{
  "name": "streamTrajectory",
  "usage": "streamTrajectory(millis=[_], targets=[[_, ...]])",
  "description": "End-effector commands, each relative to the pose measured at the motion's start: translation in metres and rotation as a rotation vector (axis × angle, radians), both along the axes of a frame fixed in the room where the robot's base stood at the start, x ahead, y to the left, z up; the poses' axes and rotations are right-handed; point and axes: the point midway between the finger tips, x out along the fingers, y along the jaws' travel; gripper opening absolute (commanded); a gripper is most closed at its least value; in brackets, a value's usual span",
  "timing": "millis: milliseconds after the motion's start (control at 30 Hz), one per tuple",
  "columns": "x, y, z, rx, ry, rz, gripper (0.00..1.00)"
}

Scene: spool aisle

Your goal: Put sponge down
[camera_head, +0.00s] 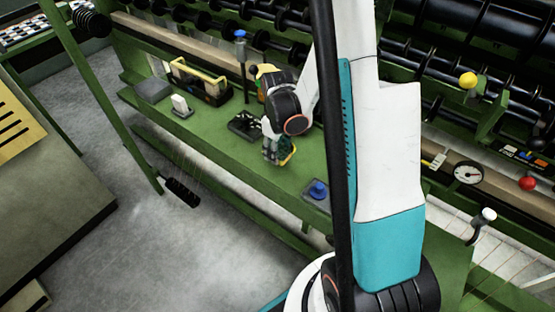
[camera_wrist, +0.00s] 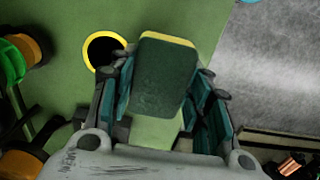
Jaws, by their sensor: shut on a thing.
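A sponge (camera_wrist: 163,75), dark green with a yellow edge, is held between the two fingers of my gripper (camera_wrist: 160,100) in the wrist view. It is tilted slightly, and the green shelf (camera_wrist: 60,60) shows behind and below it. In the head view my gripper (camera_head: 278,150) points down over the green shelf (camera_head: 215,125), near its front edge. Only a yellow bit of the sponge (camera_head: 287,156) shows there, by the fingertips. I cannot tell whether the sponge touches the shelf.
A yellow-rimmed dark round opening (camera_wrist: 104,49) lies beside the sponge. A blue knob on a plate (camera_head: 318,189) stands to the right on the shelf. A tool caddy (camera_head: 205,88), a white block (camera_head: 181,105) and a grey box (camera_head: 153,89) stand to the left.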

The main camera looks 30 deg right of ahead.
Motion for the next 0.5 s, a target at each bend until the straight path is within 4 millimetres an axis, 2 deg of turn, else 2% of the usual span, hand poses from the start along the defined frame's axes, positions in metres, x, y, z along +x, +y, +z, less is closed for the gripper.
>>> streamTrajectory(millis=[300,500], targets=[[0.0,0.0,-0.041,0.0,0.0,0.0,0.18],[0.0,0.0,-0.041,0.0,0.0,0.0,0.18]])
